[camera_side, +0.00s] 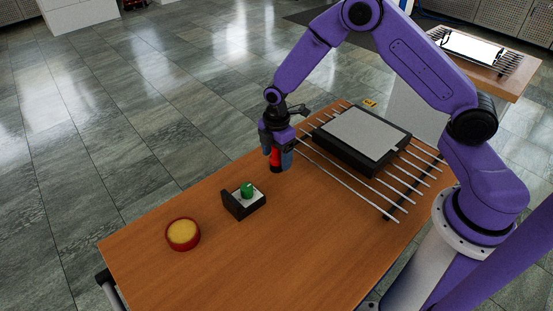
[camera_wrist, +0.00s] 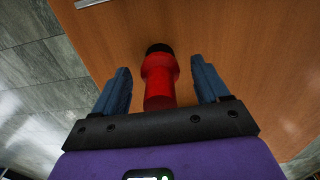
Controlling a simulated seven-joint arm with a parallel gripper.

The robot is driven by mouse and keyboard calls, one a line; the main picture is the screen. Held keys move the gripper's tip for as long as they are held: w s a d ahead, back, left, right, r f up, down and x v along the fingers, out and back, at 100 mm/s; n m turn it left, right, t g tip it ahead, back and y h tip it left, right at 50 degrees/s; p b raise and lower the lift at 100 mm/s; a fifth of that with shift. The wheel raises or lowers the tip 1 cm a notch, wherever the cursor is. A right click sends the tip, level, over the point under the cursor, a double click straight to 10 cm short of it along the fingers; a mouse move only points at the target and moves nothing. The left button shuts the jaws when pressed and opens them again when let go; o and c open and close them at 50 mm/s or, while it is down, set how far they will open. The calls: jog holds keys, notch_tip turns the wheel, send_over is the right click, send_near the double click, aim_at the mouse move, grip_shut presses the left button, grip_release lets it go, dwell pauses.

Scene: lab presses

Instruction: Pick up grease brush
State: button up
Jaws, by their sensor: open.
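The grease brush (camera_wrist: 160,82) is a red handle with a black end. In the wrist view it lies between the two blue fingers of my gripper (camera_wrist: 162,88), with a gap on each side. In the side view the red brush (camera_side: 275,158) shows between the fingers of my gripper (camera_side: 278,163), over the back edge of the wooden table. The fingers point down and are open. I cannot tell whether the brush touches the table. Its lower end is partly hidden.
A black holder with a green knob (camera_side: 246,190) and a round red dish with yellow content (camera_side: 183,234) sit on the wooden table (camera_side: 280,265) to the left. A rack of metal rods (camera_side: 350,188) carries a dark plate with a grey top (camera_side: 364,137) at right. The front middle is clear.

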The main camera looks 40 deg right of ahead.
jog(key=shift+f, duration=0.6)
jog(key=c, duration=1.2)
jog(key=shift+o, duration=0.3)
jog(key=shift+r, duration=0.5)
notch_tip(320, 180, up, 2)
jog(key=shift+r, duration=0.15)
jog(key=s+d+r, duration=0.2)
jog(key=s+r, duration=0.7)
jog(key=s, duration=0.4)
jog(key=shift+s+d+r, duration=0.15)
jog(key=shift+s+r, duration=0.2)
jog(key=shift+s, duration=0.05)
